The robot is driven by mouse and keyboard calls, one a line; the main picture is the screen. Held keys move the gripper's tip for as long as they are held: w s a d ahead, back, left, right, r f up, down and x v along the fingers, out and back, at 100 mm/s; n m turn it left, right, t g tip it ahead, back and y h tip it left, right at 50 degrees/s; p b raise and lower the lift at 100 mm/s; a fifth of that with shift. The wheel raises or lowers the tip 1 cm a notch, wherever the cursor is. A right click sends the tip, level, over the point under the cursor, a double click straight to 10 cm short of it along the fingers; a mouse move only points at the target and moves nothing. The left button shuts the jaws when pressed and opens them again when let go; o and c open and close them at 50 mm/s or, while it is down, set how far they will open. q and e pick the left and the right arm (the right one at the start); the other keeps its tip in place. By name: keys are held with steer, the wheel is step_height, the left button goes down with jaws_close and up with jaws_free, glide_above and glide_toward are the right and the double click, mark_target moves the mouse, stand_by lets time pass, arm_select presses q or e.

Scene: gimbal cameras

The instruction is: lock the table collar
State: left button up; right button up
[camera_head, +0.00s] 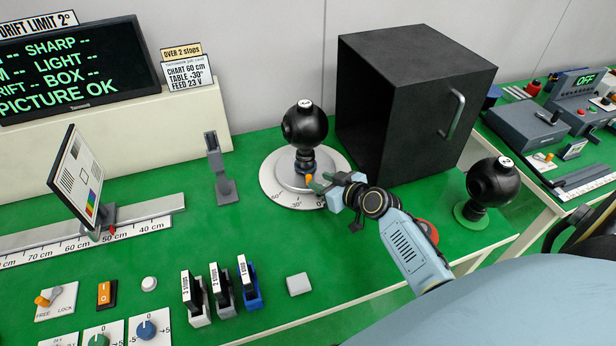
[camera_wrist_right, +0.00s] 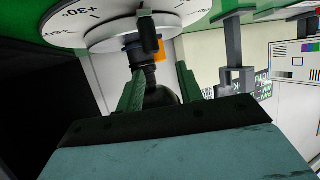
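The gimbal camera "1" (camera_head: 305,125), a black ball, stands on a round white turntable (camera_head: 270,180) with degree marks. A small orange tab (camera_head: 309,177) sits low on its grey base, facing my right arm; I take it to be the collar lever. My right gripper (camera_head: 322,184) is at the turntable's near right edge, close to this tab. In the right wrist view the orange tab (camera_wrist_right: 160,51) is just beyond the gap between the green fingers (camera_wrist_right: 160,78), which stand apart with nothing clearly held. Contact cannot be told. My left gripper is out of view.
A second camera "2" (camera_head: 492,182) is at right. A test chart (camera_head: 77,175) on a rail, a grey stand (camera_head: 218,170) and a FREE/LOCK switch (camera_head: 55,300) are at left.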

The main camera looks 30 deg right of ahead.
mark_target(310, 177)
steer(key=b+x, duration=0.1)
steer(key=x, duration=0.4)
steer(key=shift+w, duration=0.2)
steer(key=shift+w+a+f, duration=0.15)
steer(key=shift+w+f, duration=0.05)
steer(key=shift+w, duration=0.25)
steer(key=shift+c, duration=0.5)
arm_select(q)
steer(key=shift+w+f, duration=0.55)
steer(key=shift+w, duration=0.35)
arm_select(e)
jaws_close()
